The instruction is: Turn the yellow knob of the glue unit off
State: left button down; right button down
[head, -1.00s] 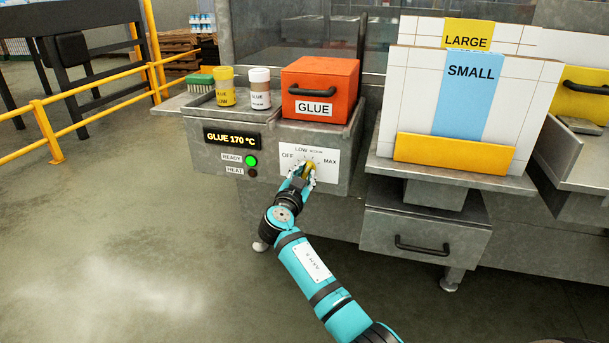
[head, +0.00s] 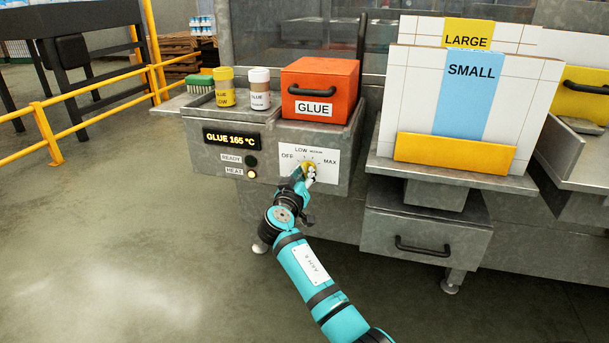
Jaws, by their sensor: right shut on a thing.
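The glue unit (head: 200,170) is a grey metal box with a display reading GLUE 165 °C. Its white dial plate (head: 335,158) is marked OFF, LOW, MEDIUM and MAX. The yellow knob (head: 308,166) sits on this plate, partly hidden by my gripper; its exact pointing direction is hard to tell. My right gripper (head: 308,172) is shut on the knob, its arm coming up from the bottom. The READY lamp (head: 250,161) is dark and the HEAT lamp (head: 252,174) glows orange. My left gripper is not in view.
A red-orange GLUE box (head: 320,85), a yellow jar (head: 224,90), a white jar (head: 259,92) and a green brush (head: 200,82) stand on top of the unit. A drawer (head: 425,235) under the carton stand is at the right. Open floor lies at the left.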

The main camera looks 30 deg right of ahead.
jog(key=n+p, duration=0.2)
jog(key=n, duration=0.5)
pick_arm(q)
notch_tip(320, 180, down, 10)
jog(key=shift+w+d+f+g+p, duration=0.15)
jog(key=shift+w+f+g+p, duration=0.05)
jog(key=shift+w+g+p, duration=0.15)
pick_arm(e)
jog(key=shift+n, duration=0.4)
jog(key=c, duration=1.3)
grip_release()
jog(key=v, duration=1.2)
